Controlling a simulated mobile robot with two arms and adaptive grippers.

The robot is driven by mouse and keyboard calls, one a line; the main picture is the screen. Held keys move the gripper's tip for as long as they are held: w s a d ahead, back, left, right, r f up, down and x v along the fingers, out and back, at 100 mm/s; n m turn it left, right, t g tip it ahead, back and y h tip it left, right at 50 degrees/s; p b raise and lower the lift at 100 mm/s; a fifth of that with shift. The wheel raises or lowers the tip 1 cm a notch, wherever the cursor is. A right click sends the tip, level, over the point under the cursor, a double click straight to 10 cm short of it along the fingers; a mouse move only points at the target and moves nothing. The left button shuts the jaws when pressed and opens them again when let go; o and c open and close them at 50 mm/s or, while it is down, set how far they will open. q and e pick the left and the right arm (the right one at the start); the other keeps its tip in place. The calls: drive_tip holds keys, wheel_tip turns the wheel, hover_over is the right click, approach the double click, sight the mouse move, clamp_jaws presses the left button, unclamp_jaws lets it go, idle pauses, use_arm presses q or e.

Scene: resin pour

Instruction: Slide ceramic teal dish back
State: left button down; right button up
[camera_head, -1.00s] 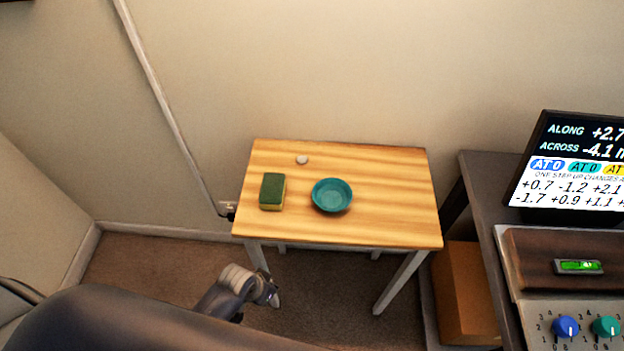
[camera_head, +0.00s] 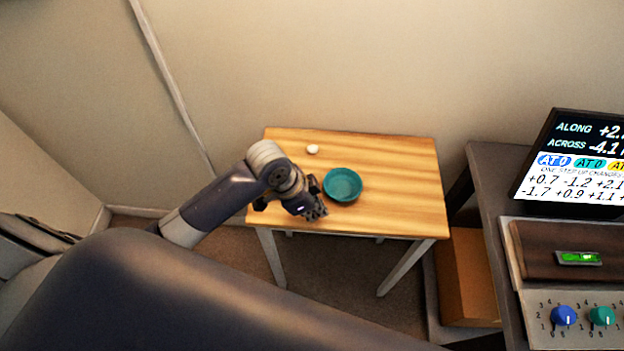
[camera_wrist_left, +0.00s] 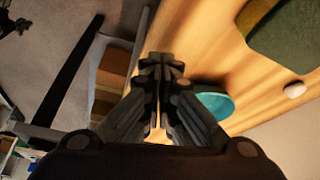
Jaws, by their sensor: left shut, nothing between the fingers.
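My left gripper (camera_head: 318,212) is just left of the dish and nearer the table's front edge. Its fingers are shut and empty. In the left wrist view the closed fingertips (camera_wrist_left: 160,62) show in the middle, and the dish (camera_wrist_left: 216,100) is partly hidden behind the right finger. I cannot tell whether the fingers touch the dish. My right gripper is not in view.
A green and yellow sponge (camera_wrist_left: 290,30) shows in the left wrist view; my arm hides it in the head view. A small white round object (camera_head: 313,149) lies toward the table's back. The tabletop right of the dish is clear. A desk with a screen (camera_head: 580,160) stands at right.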

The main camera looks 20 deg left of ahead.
sight(376, 192)
use_arm(q)
drive_tip(key=w+a+r+m+g, duration=0.1)
drive_tip(key=w+a+r+m, duration=0.3)
drive_tip(key=w+a+r, duration=0.35)
drive_tip(key=p+x, duration=0.2)
drive_tip(key=x, duration=0.8)
drive_tip(key=shift+s+d+f, duration=0.1)
drive_tip(key=shift+s+d, duration=0.05)
drive_tip(key=shift+d, duration=0.25)
drive_tip(key=w+d, duration=0.1)
drive_tip(key=d, duration=0.4)
drive_tip(key=w+d+b, duration=0.1)
drive_tip(key=w+d, duration=0.1)
drive_tip(key=d, duration=0.3)
drive_tip(key=w+d, duration=0.2)
drive_tip(key=d, duration=0.3)
drive_tip(key=shift+s, duration=0.1)
